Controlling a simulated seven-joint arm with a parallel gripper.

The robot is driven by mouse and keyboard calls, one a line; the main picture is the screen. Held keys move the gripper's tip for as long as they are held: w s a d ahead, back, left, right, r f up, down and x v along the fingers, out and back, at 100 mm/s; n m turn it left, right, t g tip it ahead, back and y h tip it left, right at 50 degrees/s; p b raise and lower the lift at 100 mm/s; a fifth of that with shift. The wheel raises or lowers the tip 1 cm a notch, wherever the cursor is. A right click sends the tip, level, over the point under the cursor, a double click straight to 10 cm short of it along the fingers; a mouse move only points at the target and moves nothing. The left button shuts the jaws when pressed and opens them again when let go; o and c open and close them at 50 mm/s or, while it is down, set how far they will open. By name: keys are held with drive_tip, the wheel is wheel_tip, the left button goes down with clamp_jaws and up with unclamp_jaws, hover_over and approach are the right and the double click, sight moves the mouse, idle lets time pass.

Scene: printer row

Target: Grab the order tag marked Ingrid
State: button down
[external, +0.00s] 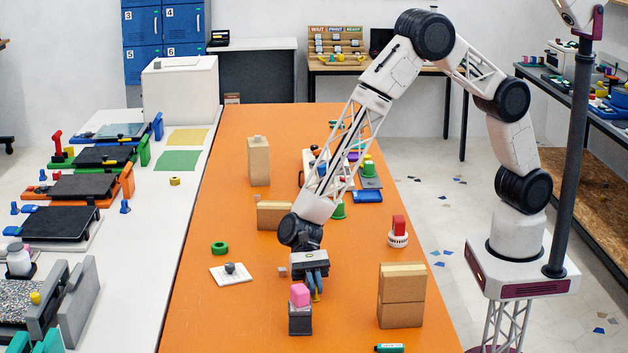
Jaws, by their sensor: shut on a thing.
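No tag with a readable name Ingrid shows. A white square card with a dark knob (231,273) lies left of the gripper. A board marked WAIT, PRINT and READY (336,42) stands on the back desk, its small contents too small to read.
On the orange table (225,315) stand cardboard boxes (401,295), a tall carton (258,161), a green ring (220,248) and a red-and-white piece (398,232). A green marker (389,348) lies at the front. Printers (60,223) line the white bench at left.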

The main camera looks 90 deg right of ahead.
drive_tip(key=shift+r, duration=0.6)
drive_tip(key=shift+s+d+r, duration=0.15)
drive_tip(key=shift+s+r, duration=0.05)
drive_tip(key=shift+r, duration=0.35)
drive_tip(key=shift+s+d+r, duration=0.1)
drive_tip(key=shift+s+r, duration=0.05)
drive_tip(key=shift+r, duration=0.4)
drive_tip(key=s+d, duration=0.2)
drive_tip(key=s, duration=0.2)
drive_tip(key=s+d+r, duration=0.1)
drive_tip(key=s+d, duration=0.2)
drive_tip(key=s, duration=0.1)
drive_tip(key=s+d, duration=0.2)
drive_tip(key=s, duration=0.3)
drive_tip(key=shift+s+d+r, duration=0.1)
drive_tip(key=shift+d+r, duration=0.05)
drive_tip(key=shift+d, duration=0.1)
